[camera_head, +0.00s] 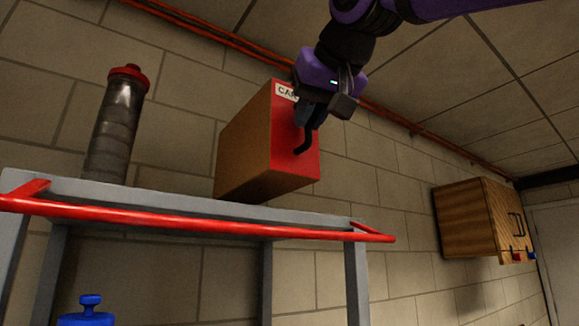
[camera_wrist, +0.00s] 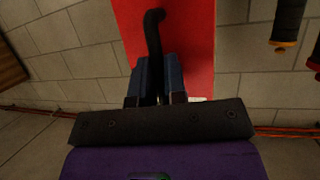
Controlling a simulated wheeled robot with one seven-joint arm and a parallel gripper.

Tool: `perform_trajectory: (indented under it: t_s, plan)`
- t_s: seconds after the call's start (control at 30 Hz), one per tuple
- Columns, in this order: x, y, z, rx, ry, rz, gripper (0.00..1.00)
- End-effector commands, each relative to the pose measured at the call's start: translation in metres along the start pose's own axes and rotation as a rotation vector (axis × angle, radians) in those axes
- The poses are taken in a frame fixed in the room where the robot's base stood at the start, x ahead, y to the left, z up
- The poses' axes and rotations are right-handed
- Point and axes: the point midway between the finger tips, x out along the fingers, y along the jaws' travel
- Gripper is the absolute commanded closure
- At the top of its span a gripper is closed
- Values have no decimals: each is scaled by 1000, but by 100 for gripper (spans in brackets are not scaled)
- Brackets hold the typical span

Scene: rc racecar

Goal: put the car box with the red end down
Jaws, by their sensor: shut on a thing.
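The car box (camera_head: 245,150) is a brown box with a red end (camera_head: 292,138), a white label at its top reading "CA", and a black handle (camera_head: 304,142) on the red end. It is at the top of the grey shelf (camera_head: 180,197), slightly tilted in the picture; I cannot tell whether its base touches the shelf. My gripper (camera_head: 318,115) is at the red end and shut on the handle. In the wrist view the fingers (camera_wrist: 160,85) close around the lower part of the black handle (camera_wrist: 153,35), in front of the red face (camera_wrist: 195,50). The fingers hide part of the handle.
A red bar (camera_head: 180,220) runs along the shelf's front edge. A dark cylinder with a red cap (camera_head: 115,125) stands on the shelf's left. A blue-knobbed object (camera_head: 88,312) is below. A wooden cabinet (camera_head: 470,220) hangs on the wall at right. Free air lies between.

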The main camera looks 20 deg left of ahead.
Motion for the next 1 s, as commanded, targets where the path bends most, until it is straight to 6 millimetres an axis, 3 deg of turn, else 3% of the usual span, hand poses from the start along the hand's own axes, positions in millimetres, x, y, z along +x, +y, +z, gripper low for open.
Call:
perform_trajectory:
  t_s: [0.2,0.4,0.67,1.0]
  plan:
    - [48,9,-15,1,1,-2,100]
    - [77,16,-24,1,2,-1,100]
    - [92,19,-29,1,2,-1,100]
    - [102,19,-1,1,2,-1,100]
